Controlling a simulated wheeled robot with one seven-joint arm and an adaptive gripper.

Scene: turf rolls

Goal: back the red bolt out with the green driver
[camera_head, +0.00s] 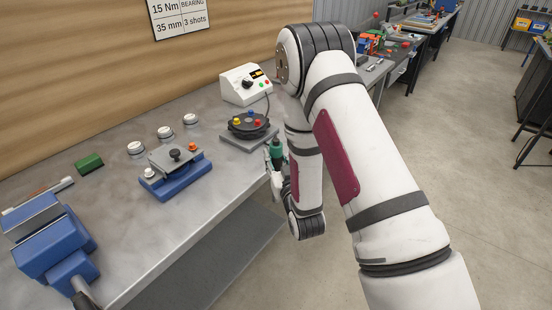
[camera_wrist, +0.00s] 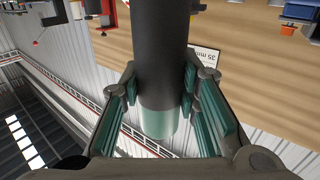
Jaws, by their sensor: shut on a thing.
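A dark round plate (camera_head: 248,126) on a grey base holds the red bolt (camera_head: 257,122) on its right front side, with yellow bolts beside it. The green driver (camera_head: 277,147) is upright at the bench's front edge, just right of and nearer than the plate. My gripper (camera_head: 275,164) is shut on the driver. In the wrist view my gripper (camera_wrist: 160,100) has its green-padded fingers on both sides of the driver's thick dark and green body (camera_wrist: 160,45). The driver is apart from the red bolt. Its tip is not clear in either view.
A white control box (camera_head: 241,85) with a cable stands behind the plate. A blue fixture (camera_head: 182,184) with a grey top, several white round pieces, a green block (camera_head: 89,163) and a blue vise (camera_head: 55,245) lie leftward. The bench front between is clear.

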